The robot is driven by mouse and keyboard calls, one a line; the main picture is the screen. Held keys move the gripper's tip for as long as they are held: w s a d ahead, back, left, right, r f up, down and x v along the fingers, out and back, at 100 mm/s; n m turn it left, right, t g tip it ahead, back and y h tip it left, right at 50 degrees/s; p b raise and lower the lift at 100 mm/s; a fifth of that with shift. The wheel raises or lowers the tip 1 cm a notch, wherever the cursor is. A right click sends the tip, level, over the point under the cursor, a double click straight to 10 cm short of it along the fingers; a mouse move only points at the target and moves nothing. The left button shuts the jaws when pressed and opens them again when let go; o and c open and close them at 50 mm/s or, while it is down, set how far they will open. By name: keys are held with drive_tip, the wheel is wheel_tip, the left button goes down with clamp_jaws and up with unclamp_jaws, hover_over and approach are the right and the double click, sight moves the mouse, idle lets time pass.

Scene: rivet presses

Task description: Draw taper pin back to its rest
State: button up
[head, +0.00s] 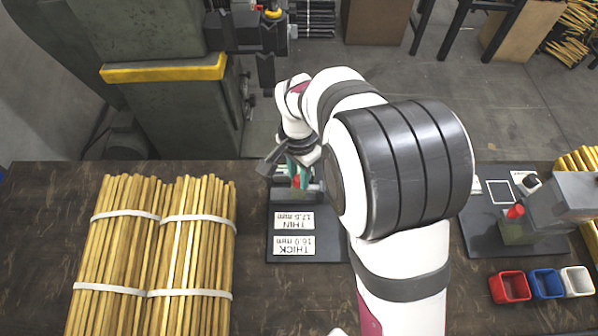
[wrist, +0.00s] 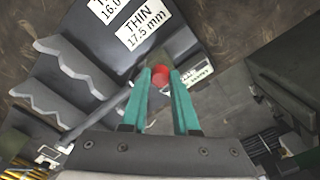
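A red round knob (wrist: 161,76), which looks like the head of the taper pin, sits between the tips of my gripper's teal fingers (wrist: 161,82) in the wrist view. Both fingertips appear to touch its sides. In the head view the red knob (head: 296,182) shows in part, low between my gripper's fingers (head: 298,172). It is at the gauge fixture (head: 311,190), on a dark base plate (head: 282,254) with THIN 17.5 mm and THICK 16.0 mm labels. The pin's shaft is hidden.
Two tied bundles of yellow sticks (head: 150,250) lie left of the plate. At right stands another fixture (head: 565,200) with a red knob (head: 515,212). Red (head: 510,287), blue (head: 546,283) and white (head: 577,281) bins sit before it. A green-grey machine (head: 170,110) stands behind the table.

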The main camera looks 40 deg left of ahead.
clamp_jaws()
idle(1.0)
